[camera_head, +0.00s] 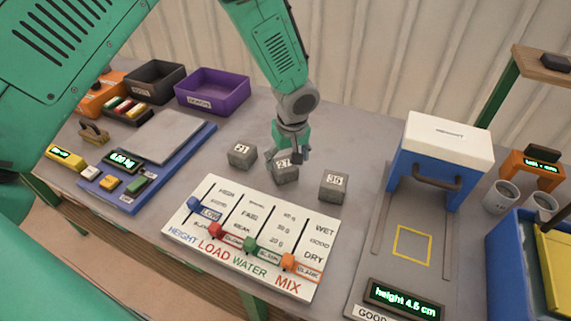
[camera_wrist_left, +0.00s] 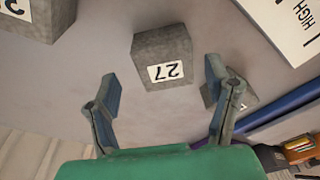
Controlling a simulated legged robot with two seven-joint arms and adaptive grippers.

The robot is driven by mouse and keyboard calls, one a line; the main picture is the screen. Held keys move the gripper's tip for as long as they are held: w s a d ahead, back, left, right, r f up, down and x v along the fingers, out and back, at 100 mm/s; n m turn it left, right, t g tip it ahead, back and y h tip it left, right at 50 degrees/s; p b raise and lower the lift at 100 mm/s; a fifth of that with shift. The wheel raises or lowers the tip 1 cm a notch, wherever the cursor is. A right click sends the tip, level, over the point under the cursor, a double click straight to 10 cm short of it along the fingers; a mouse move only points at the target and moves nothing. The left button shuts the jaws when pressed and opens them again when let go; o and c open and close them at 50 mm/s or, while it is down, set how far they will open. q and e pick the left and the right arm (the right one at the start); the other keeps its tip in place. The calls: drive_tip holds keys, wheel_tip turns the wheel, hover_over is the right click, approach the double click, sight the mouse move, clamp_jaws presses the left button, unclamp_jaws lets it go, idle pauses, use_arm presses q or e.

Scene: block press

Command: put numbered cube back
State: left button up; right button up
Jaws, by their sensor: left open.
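Three grey numbered cubes stand in a row on the table. The cube 27 (camera_head: 286,174) is in the middle, partly covered by my left gripper (camera_head: 288,152) in the head view. The cube 21 (camera_head: 242,155) is to its left and a cube that seems to read 36 (camera_head: 333,186) to its right. In the left wrist view, my left gripper (camera_wrist_left: 163,95) is open and empty, with cube 27 (camera_wrist_left: 163,57) ahead between its spread fingers. One finger there mostly hides another cube. A third cube (camera_wrist_left: 40,15) is cut off at the top left. My right gripper is not in view.
A white slider board (camera_head: 255,240) lies in front of the cubes. A blue press with a white top (camera_head: 445,140) stands to the right, by a yellow square outline (camera_head: 412,243). A scale (camera_head: 165,140), purple bin (camera_head: 212,92) and black bin (camera_head: 155,82) are at left.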

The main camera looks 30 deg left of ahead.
sight(288, 169)
use_arm(q)
wheel_tip(288, 169, up, 9)
drive_tip(key=shift+s+d, duration=0.45)
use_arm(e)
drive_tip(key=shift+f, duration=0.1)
use_arm(q)
drive_tip(key=shift+a+r, duration=0.1)
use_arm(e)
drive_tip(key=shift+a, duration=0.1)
